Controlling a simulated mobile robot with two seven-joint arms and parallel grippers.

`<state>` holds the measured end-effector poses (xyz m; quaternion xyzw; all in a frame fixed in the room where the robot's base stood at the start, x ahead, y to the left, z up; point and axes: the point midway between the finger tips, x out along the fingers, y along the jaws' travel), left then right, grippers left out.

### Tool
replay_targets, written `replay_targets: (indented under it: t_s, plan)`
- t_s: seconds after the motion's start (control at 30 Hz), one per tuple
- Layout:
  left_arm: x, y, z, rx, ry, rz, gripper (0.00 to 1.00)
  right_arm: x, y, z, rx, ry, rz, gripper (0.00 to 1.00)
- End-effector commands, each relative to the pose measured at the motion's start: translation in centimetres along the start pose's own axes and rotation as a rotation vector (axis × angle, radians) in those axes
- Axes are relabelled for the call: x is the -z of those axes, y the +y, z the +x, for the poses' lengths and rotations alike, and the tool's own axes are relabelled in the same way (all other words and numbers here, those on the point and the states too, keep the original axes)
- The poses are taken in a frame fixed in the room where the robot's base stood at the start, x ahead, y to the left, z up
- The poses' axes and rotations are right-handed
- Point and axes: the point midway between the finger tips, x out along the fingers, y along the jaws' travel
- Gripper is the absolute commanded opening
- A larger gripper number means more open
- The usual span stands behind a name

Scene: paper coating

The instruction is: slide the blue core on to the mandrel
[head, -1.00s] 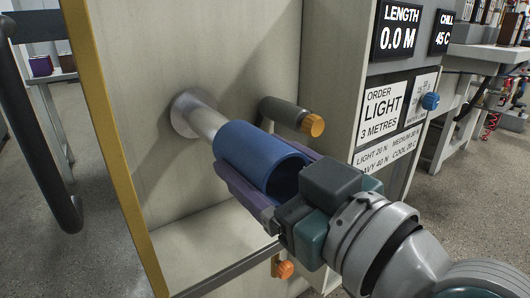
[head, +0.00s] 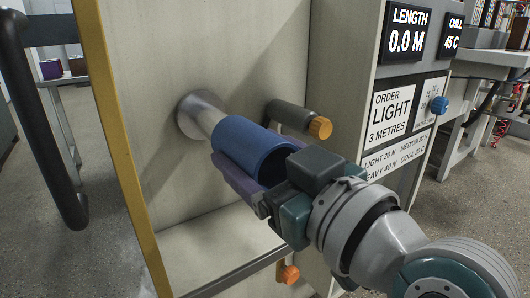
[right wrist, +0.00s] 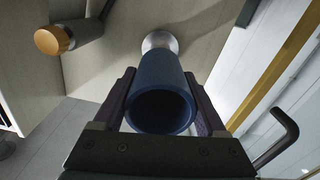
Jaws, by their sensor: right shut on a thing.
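The blue core (head: 249,147) is a hollow tube held by my right gripper (head: 262,172), whose purple fingers are shut on its two sides. The silver mandrel (head: 206,118) sticks out from the pale machine panel. The far end of the core meets the mandrel and hides its outer part, so the core appears to be around it. In the right wrist view the core (right wrist: 161,105) lies between the fingers, with its dark open end toward the camera and the mandrel's round flange (right wrist: 160,42) behind it. My left gripper is not in view.
A grey bar with an orange end (head: 319,128) juts out just right of the core. An orange knob (head: 289,274) sits below. A yellow edge (head: 117,150) borders the panel on the left, with a dark curved rail (head: 38,130) beyond. A ledge (head: 215,255) lies beneath.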

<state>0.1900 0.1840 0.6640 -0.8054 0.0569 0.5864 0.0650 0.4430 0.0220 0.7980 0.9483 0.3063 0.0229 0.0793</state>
Motion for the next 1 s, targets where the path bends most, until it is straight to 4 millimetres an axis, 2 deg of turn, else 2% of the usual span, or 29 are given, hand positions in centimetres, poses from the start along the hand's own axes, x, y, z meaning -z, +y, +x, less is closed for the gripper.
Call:
replay_targets:
  t_s: [1.0]
  plan:
    - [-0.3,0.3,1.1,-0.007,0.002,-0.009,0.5,0.0,0.0,2.6,-0.001,0.002,-0.001,0.2]
